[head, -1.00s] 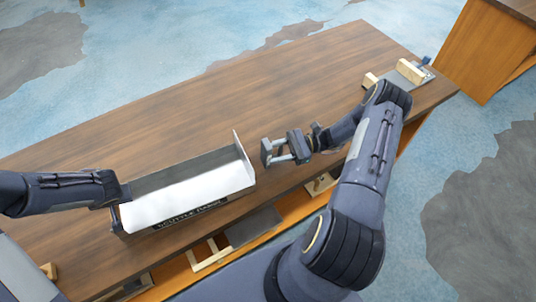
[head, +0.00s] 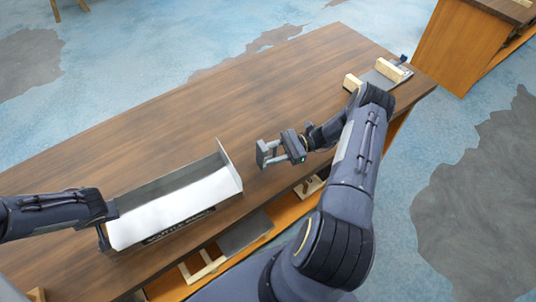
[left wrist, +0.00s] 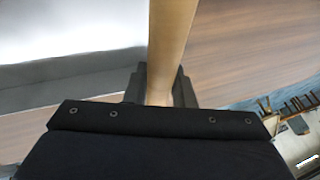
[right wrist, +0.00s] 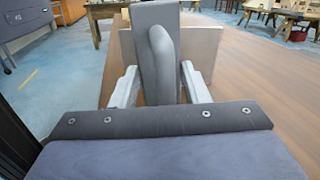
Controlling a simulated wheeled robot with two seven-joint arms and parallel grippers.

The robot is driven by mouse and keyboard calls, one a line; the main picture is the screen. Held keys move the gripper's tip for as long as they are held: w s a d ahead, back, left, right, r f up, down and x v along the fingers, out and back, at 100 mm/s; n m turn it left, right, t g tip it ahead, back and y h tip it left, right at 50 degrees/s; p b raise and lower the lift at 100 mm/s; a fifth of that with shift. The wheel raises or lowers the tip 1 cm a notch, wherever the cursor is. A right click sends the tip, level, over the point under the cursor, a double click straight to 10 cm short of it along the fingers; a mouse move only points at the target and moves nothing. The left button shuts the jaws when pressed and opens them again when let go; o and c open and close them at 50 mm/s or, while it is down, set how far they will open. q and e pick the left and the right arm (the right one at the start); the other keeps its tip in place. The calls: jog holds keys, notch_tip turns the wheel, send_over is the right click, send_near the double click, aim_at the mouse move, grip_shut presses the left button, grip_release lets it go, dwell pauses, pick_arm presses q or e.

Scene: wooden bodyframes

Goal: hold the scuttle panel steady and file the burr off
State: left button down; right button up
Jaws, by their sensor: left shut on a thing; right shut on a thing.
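The scuttle panel (head: 185,208), a long white and grey channel with an upright right end plate, lies on the wooden bench; dark lettering is on its front. My left gripper (head: 108,218) is at its left end. In the left wrist view, that gripper (left wrist: 160,90) is shut on a tan upright strip (left wrist: 172,40), apparently the panel's end edge. My right gripper (head: 272,152) is shut on a grey block-shaped file (right wrist: 155,50), held right of the end plate (right wrist: 205,45). In the head view a gap shows between file and panel. I cannot make out the burr.
The dark wooden bench top (head: 260,90) is clear behind the panel. At its far right end is a grey plate with pale wooden blocks (head: 397,71). An orange-brown shelf under the front edge holds a grey piece (head: 245,232) and wooden parts. Another bench (head: 460,50) stands beyond.

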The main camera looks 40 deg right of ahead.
pick_arm(q)
jog(key=shift+a, duration=0.1)
jog(key=c, duration=1.1)
grip_release()
jog(key=shift+c, duration=0.2)
jog(key=v, duration=1.2)
jog(key=shift+w, duration=0.1)
pick_arm(e)
jog(key=shift+d, duration=0.1)
